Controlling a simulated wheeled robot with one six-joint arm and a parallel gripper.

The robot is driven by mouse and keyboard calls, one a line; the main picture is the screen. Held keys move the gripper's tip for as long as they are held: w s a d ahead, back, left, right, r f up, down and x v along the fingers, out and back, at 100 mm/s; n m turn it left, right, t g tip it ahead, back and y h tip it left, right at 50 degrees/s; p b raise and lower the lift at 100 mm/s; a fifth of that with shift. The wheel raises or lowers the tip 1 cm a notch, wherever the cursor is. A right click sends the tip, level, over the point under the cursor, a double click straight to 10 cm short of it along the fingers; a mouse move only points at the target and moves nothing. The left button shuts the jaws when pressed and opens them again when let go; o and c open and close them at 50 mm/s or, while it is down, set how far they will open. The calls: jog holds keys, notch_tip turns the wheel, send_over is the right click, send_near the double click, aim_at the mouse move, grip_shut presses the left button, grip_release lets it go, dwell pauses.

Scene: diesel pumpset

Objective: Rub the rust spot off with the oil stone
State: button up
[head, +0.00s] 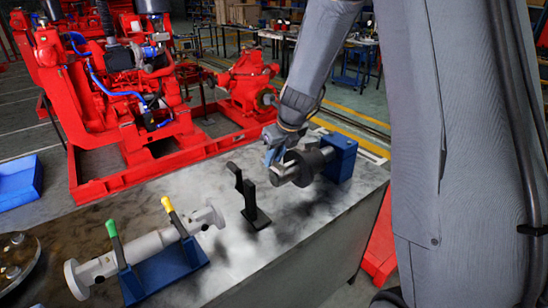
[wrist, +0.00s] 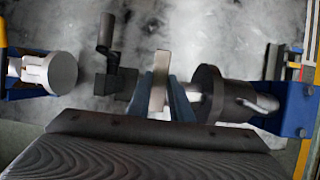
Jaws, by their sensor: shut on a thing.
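My gripper (head: 272,152) is at the bench's far side, just behind the bare steel end of a short shaft (head: 284,175). The shaft has a dark round collar (head: 305,166) and sits in a blue block (head: 341,158). In the wrist view, my gripper's blue-grey fingers (wrist: 166,98) are shut on a pale, narrow bar, the oil stone (wrist: 161,74). It is beside the collar (wrist: 208,92), close to the steel shaft end; whether they touch I cannot tell. The fingers and arm hide part of the stone. I cannot make out a rust spot.
A black upright bracket (head: 256,212) stands left of the shaft. A long grey shaft (head: 145,245) lies on a blue stand (head: 165,274) with green and yellow clamps at the front left. The red pumpset (head: 110,90) is behind the bench.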

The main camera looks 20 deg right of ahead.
jog(key=shift+f+b, duration=0.3)
jog(key=shift+f, duration=0.25)
jog(key=shift+r, duration=0.1)
